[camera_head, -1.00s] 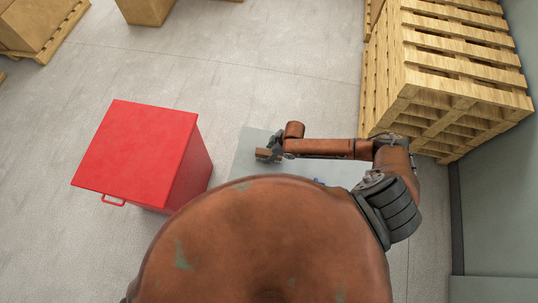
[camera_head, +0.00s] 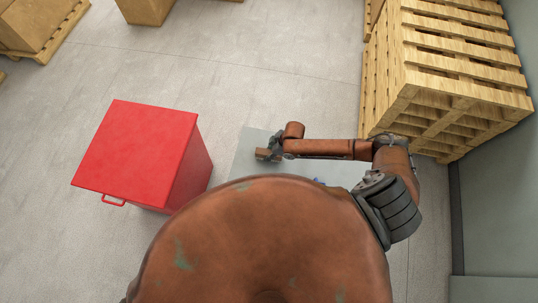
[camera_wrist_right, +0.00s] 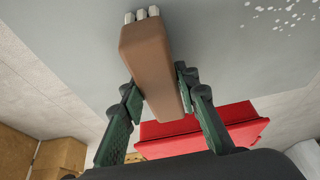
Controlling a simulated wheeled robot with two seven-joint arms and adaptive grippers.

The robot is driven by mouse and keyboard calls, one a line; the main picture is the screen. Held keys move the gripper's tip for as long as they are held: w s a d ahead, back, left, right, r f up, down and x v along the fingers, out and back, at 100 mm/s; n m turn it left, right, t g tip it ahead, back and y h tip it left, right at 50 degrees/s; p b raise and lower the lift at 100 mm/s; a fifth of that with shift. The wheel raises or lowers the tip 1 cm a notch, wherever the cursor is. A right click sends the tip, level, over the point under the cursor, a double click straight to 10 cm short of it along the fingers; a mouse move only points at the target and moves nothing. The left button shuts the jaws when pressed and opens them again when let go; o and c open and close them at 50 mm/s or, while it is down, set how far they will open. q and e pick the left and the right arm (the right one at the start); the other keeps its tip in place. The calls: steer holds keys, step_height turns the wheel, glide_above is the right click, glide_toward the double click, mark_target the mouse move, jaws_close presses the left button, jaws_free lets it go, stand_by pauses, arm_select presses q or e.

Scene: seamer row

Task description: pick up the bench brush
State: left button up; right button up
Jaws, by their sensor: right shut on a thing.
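The bench brush has a brown block body with white bristle tufts at one end, and in the right wrist view the brush (camera_wrist_right: 150,55) lies between the green-black fingers. My right gripper (camera_wrist_right: 158,88) is shut on its body, one finger on each side. In the head view the brush (camera_head: 262,154) is a small brown block at the tip of my right gripper (camera_head: 271,152), over the grey surface (camera_head: 246,146). Whether the brush touches that surface is unclear. My left gripper is not in view.
A red lidded bin (camera_head: 140,150) stands left of the grey surface, and its red body (camera_wrist_right: 205,130) shows behind the right gripper in the wrist view. Stacked wooden pallets (camera_head: 450,75) stand at the right. Cardboard boxes (camera_head: 35,25) are at the far left. Open floor lies between.

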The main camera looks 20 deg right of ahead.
mark_target(267, 152)
steer(key=c, duration=0.3)
steer(key=shift+r, duration=0.6)
step_height(267, 152, up, 3)
steer(key=shift+s+d+f, duration=0.1)
steer(key=shift+s, duration=0.05)
steer(key=s+d+r+b, duration=0.2)
steer(key=s+d+r, duration=0.1)
steer(key=s+r, duration=0.6)
steer(key=s, duration=0.4)
steer(key=shift+d+r, duration=0.25)
steer(key=shift+d, duration=0.1)
